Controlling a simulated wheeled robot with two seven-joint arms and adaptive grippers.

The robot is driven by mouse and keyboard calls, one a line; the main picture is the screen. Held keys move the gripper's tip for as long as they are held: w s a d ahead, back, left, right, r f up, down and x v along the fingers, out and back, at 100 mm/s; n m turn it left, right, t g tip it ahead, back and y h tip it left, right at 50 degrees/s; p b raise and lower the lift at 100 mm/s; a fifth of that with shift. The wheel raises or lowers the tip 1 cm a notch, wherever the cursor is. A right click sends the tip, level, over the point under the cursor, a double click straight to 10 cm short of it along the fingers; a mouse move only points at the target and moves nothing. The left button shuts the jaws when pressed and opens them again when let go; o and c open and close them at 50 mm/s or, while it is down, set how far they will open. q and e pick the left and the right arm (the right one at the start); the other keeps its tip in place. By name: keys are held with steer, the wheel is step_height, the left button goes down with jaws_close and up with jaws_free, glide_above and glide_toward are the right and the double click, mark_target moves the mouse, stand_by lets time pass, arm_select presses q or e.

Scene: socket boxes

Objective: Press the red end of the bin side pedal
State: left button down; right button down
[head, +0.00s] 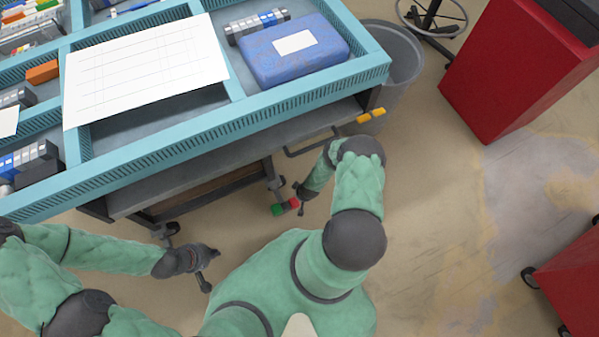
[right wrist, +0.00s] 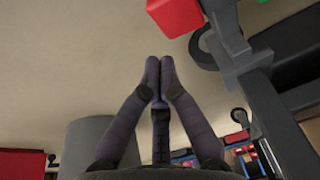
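A small pedal shows on the floor under the front edge of the turquoise workbench, with a red end (head: 294,202) on the right and a green end (head: 278,209) on the left. The red end also shows at the top of the right wrist view (right wrist: 175,14). My right gripper (head: 301,208) is beside the red end in the head view. Its fingertips (right wrist: 160,62) are together with nothing between them, and a gap shows between them and the red block. My left gripper (head: 206,282) is over the floor at the lower left; its finger opening is unclear.
A grey bin (head: 405,62) stands behind the right corner of the workbench (head: 250,112). A dark bar with yellow parts (head: 370,115) sticks out below that corner. A red cabinet (head: 510,70) is at the upper right.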

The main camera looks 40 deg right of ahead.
steer(key=s+d+r+p, duration=0.2)
steer(key=s+r+p, duration=0.1)
steer(key=r, duration=0.6)
steer(key=shift+s+d+r+p, duration=0.3)
steer(key=shift+s+d+p, duration=0.1)
steer(key=shift+p, duration=0.3)
